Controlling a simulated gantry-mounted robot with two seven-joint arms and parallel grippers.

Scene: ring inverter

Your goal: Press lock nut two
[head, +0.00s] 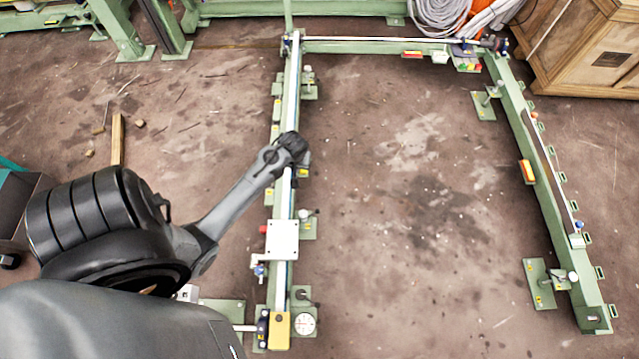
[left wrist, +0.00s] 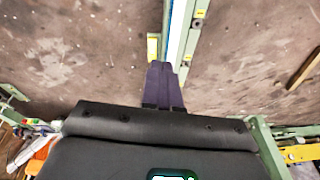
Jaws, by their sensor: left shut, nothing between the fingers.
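My left gripper (left wrist: 163,68) is shut and empty in the left wrist view, its dark fingers pointing at the green rail (left wrist: 185,42) with its pale strip. In the head view the left arm reaches over the left rail (head: 291,92), and its dark wrist end (head: 291,149) covers part of it. The fingertips are hidden there. Small fittings on green plates stand along this rail, one beyond the wrist (head: 308,80) and one nearer (head: 308,214). I cannot tell which part is lock nut two, or whether the fingers touch anything. My right gripper is not in view.
A white square plate (head: 282,239) sits on the left rail, with a round gauge (head: 304,323) near its front end. A crossbar (head: 395,41) joins it to the right rail (head: 540,170). The floor between is clear. A wooden crate (head: 590,50) stands back right.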

